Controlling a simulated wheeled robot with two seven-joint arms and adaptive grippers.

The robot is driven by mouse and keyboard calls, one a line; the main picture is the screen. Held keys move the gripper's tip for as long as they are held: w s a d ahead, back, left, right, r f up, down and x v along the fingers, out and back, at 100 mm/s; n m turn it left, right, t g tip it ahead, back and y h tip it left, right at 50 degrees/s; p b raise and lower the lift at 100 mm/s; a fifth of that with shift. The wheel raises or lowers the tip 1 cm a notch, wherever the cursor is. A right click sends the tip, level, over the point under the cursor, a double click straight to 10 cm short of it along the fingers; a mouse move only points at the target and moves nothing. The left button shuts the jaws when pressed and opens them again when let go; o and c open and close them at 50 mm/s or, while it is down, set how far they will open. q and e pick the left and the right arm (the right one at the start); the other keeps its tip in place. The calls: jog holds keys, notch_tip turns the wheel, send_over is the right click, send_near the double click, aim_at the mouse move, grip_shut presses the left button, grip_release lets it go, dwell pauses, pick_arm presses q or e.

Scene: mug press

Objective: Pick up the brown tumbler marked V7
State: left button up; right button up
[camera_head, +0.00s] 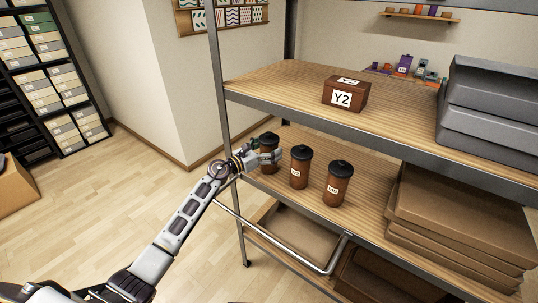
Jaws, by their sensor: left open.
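Three brown tumblers with black lids stand upright in a row on the middle shelf (376,208). The left tumbler (271,167) is partly covered by my left gripper, and I see no label on it. The middle tumbler (300,163) has a small white label, perhaps starting with V, too small to read surely. The right tumbler (340,181) has a label that is also hard to read. My left gripper (271,156) is open at the left tumbler, its fingers overlapping the body below the lid. I cannot tell whether they touch it. My right gripper is out of view.
The upper shelf (290,83) overhangs the tumblers and bears a brown Y2 box (345,94) and grey trays (485,120). Stacked flat cardboard boxes (455,225) lie right of the tumblers. A metal post (218,70) stands close to my left gripper.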

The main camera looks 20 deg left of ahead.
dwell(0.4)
pick_arm(q)
jog(key=c, duration=1.3)
jog(key=shift+a+r, duration=0.1)
jog(key=shift+r, duration=0.05)
